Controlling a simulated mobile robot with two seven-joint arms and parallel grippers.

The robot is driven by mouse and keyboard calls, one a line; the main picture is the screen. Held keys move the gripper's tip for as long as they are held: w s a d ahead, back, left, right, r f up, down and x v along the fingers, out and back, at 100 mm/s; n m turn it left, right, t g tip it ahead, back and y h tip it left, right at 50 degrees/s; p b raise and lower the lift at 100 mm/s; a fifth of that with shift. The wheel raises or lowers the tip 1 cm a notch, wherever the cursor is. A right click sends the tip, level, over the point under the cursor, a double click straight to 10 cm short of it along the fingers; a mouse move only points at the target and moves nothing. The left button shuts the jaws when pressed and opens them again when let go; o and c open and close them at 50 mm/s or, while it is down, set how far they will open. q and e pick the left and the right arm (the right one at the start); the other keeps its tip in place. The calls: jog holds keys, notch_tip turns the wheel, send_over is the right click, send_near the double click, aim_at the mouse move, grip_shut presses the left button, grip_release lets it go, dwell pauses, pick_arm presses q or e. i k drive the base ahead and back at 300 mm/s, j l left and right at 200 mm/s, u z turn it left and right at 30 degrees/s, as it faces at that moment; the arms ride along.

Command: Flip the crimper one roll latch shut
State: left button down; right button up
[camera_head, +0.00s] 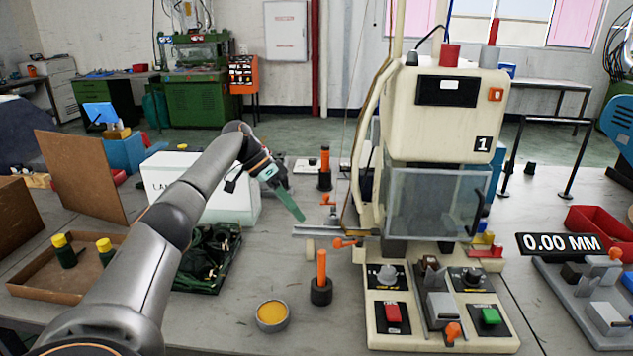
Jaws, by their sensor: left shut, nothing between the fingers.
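The cream crimper (432,115), marked 1, stands right of centre with a clear guard (435,205) over its front. On its left side a grey rail (322,231) sticks out. A small orange-handled lever (345,243) sits just below the rail, and another small orange lever (327,200) sits above it. I cannot tell which of them is the roll latch, or whether it is shut. My left gripper (300,217) is shut and empty, its green fingers pointing down and right, close to the rail's left end. My right gripper is not in view.
An orange-handled tool stands upright in a black holder (321,291) in front of the rail, and another (325,170) behind it. A round tin (271,315) lies near the front. A dark green tray (210,262) and a white box (165,175) lie left, near my arm.

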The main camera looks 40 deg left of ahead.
aim_at(326, 196)
jog(key=i+j, duration=0.2)
jog(key=j, duration=0.15)
jog(key=i+j, duration=0.45)
jog(key=j, duration=0.2)
